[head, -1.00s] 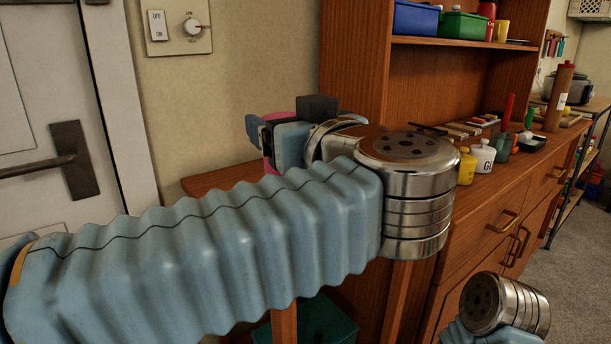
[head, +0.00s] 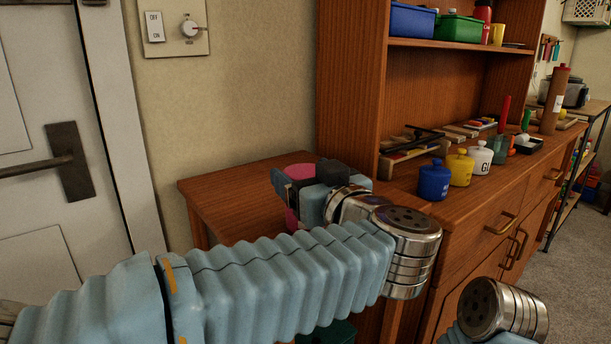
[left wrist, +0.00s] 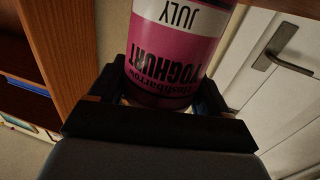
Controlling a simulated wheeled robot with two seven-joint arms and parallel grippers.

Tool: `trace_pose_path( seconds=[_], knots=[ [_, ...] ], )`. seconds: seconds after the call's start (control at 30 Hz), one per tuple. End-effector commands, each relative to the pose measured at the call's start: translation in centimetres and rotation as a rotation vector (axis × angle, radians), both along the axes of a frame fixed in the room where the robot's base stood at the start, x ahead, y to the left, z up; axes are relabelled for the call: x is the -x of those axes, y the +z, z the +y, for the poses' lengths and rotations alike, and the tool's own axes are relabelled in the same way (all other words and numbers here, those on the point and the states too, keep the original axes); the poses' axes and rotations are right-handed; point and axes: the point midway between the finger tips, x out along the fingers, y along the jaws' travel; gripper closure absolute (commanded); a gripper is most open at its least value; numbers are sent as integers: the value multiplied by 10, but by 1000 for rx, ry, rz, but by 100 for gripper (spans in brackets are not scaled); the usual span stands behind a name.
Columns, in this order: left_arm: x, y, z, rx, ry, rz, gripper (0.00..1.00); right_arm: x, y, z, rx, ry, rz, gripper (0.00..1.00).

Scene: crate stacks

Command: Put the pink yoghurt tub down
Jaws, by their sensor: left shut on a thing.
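The pink yoghurt tub (head: 299,171) shows in the head view as a pink top and a strip of side behind my left gripper (head: 293,190). In the left wrist view the tub (left wrist: 172,60) is pink with a white band, and its lettering reads upside down in the picture. My left gripper (left wrist: 160,108) is shut on the tub, one finger on each side. The tub is at the small wooden side table (head: 225,192); its base is hidden, so I cannot tell whether it touches the top. My right gripper is out of view; only part of my right arm shows.
A wooden cabinet side (head: 347,90) stands right behind the table. Blue (head: 434,180), yellow (head: 460,168) and white (head: 480,158) pots line the counter to the right. A door (head: 60,130) is at the left. The left part of the table top is bare.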

Motion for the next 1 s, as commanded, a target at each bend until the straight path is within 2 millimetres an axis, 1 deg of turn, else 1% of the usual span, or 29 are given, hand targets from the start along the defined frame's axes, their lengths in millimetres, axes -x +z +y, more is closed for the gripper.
trace_pose_path(
  seconds=[0.07, 0.1, 0.17, 0.2, 0.23, 0.47, 0.57, 0.67, 0.9, 1.0],
  knots=[
    [0, -3, 0, -1, 0, 0, 59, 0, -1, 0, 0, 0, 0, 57],
    [0, -2, 0, -1, 0, 0, 17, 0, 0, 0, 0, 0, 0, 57],
    [0, -2, 0, -1, 0, 0, 7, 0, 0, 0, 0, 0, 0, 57],
    [0, -2, 0, -1, 0, 0, 1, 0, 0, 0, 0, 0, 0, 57],
    [0, -2, 0, -1, 0, 0, 0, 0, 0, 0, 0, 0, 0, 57],
    [0, 0, 0, 0, 0, 0, 0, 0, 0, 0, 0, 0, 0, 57],
    [7, 0, -4, 0, -1, 0, 0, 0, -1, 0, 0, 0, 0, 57],
    [24, 0, -12, 0, -3, -1, 0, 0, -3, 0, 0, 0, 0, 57],
    [75, 0, -35, -1, -3, -1, 0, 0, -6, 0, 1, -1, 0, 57],
    [91, 0, -42, -1, -2, 0, 0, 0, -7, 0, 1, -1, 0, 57]
  ],
)
